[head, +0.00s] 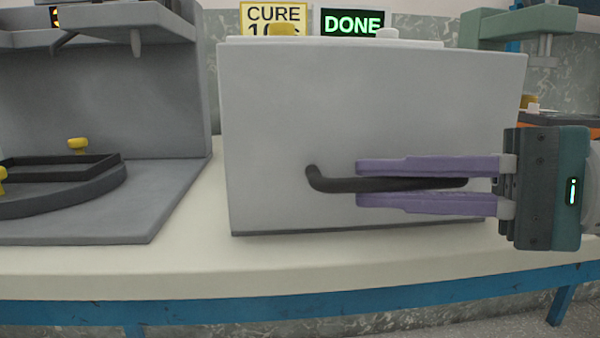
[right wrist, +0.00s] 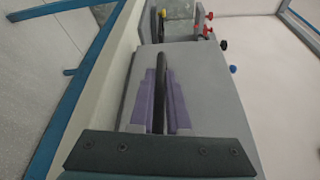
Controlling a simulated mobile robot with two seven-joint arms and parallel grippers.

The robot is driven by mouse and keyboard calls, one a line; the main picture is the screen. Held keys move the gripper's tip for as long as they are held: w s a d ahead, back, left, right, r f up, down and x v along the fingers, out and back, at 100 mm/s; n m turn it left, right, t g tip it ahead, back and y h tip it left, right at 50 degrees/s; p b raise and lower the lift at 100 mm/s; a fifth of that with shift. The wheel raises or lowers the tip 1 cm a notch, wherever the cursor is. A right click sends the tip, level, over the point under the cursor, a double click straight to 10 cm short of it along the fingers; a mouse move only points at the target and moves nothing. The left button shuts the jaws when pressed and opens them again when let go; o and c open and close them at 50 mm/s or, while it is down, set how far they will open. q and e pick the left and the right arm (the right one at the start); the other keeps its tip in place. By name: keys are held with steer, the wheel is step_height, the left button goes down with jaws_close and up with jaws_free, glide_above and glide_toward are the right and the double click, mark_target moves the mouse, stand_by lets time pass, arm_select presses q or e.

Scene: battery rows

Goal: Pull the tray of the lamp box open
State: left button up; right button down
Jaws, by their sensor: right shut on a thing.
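The lamp box (head: 290,100) is a light grey box on the bench, its front face toward me. A dark bar handle (head: 335,184) runs level across the lower front; its left end bends toward the face. My right gripper (head: 358,183) comes in from the right, its purple fingers above and below the handle, shut on it. In the right wrist view the handle (right wrist: 160,80) lies between the two fingers (right wrist: 160,105). I see no clear gap at the front face, so the tray looks closed. My left gripper is not in view.
A "CURE" sign (head: 274,18) and a lit green "DONE" sign (head: 351,24) stand behind the box. A grey station (head: 110,210) with a dark curved tray stands at the left. The cream bench top (head: 180,262) is clear in front of the box.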

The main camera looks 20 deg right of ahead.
steer(key=c, duration=0.9)
jaws_free()
steer(key=p+v, duration=0.1)
steer(key=v, duration=0.9)
